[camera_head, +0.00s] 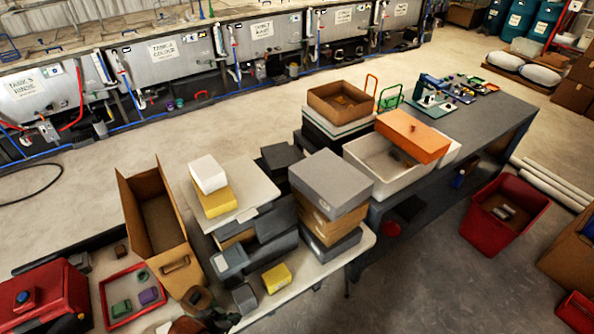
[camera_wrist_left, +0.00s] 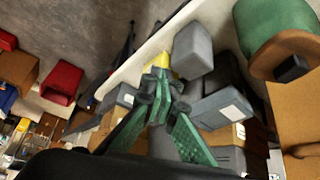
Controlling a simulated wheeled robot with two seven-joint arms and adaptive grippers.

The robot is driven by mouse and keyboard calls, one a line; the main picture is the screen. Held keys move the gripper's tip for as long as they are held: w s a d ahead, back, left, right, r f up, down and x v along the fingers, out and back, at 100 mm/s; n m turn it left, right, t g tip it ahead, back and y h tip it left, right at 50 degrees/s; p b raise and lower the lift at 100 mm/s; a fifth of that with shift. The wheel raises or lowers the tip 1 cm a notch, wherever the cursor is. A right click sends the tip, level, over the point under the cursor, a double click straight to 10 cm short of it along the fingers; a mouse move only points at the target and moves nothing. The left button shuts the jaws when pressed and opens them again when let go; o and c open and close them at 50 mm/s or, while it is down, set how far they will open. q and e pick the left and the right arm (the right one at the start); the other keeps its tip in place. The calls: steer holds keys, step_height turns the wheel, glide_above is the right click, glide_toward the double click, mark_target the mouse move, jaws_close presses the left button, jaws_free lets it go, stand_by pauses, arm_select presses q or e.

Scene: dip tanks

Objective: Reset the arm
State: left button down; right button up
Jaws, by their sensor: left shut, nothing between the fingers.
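My left gripper (camera_head: 218,318) shows only in part at the bottom edge of the head view, dark and close to the near edge of the light table (camera_head: 318,268). In the left wrist view its green-padded fingers (camera_wrist_left: 163,88) are together with nothing between them. A small yellow box (camera_head: 277,278) and a grey box (camera_head: 244,298) are on the table close to the gripper. In the wrist view the yellow box (camera_wrist_left: 160,60) and a grey box (camera_wrist_left: 193,48) appear just beyond the fingertips. I do not see my right gripper.
Stacked grey and brown boxes (camera_head: 330,180) crowd the table. A tall open cardboard box (camera_head: 150,200), a red tray (camera_head: 113,315) and a red case (camera_head: 45,300) are at left. A red bin (camera_head: 505,210) stands on the floor at right. Open floor lies towards the tanks.

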arm_select(q)
steer(key=s+a+r+n+g+y, duration=0.2)
steer(key=s+a+n+y, duration=0.3)
steer(key=s+a, duration=0.95)
step_height(320, 180, down, 41)
steer(key=s+d+g+h+b, duration=0.1)
steer(key=b, duration=0.9)
steer(key=s+f+b, duration=0.4)
steer(key=s+f, duration=0.5)
steer(key=f, duration=0.3)
steer(key=s+f+g+b, duration=0.1)
steer(key=s+f+b, duration=0.3)
steer(key=s+f, duration=0.6)
step_height(320, 180, down, 3)
steer(key=shift+s+f+h, duration=0.1)
steer(key=shift+s+h, duration=0.15)
steer(key=shift+h, duration=0.05)
arm_select(e)
step_height(320, 180, down, 18)
steer(key=shift+s, duration=0.4)
steer(key=shift+f, duration=0.1)
